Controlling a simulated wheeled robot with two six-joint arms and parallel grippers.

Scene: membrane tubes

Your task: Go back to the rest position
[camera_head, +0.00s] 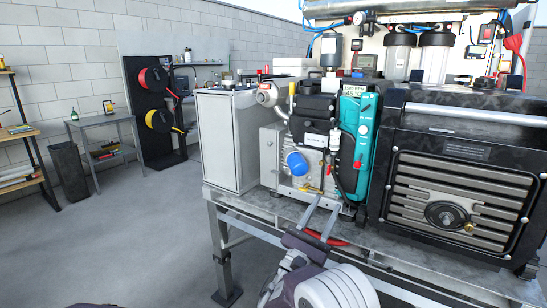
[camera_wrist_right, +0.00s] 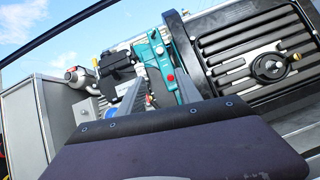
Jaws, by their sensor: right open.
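My right gripper (camera_head: 327,205) reaches up from the bottom centre in the head view, in front of the workbench's front edge. Its two grey fingers are apart, with nothing seen between them. In the right wrist view the open fingers (camera_wrist_right: 155,62) point toward the pump unit with the teal panel (camera_wrist_right: 159,68). In the head view that pump unit (camera_head: 354,125) stands just beyond the fingertips; I cannot tell the exact gap. A dark sliver at the bottom left edge may be part of my left arm; no left fingers show.
The metal workbench (camera_head: 245,207) carries a grey cabinet (camera_head: 222,142), a blue-capped pump part (camera_head: 297,163) and a large black finned housing (camera_head: 455,170). Filter canisters (camera_head: 437,55) hang behind. Open floor (camera_head: 130,235) lies to the left, with a bin (camera_head: 70,170) and a side table (camera_head: 103,121).

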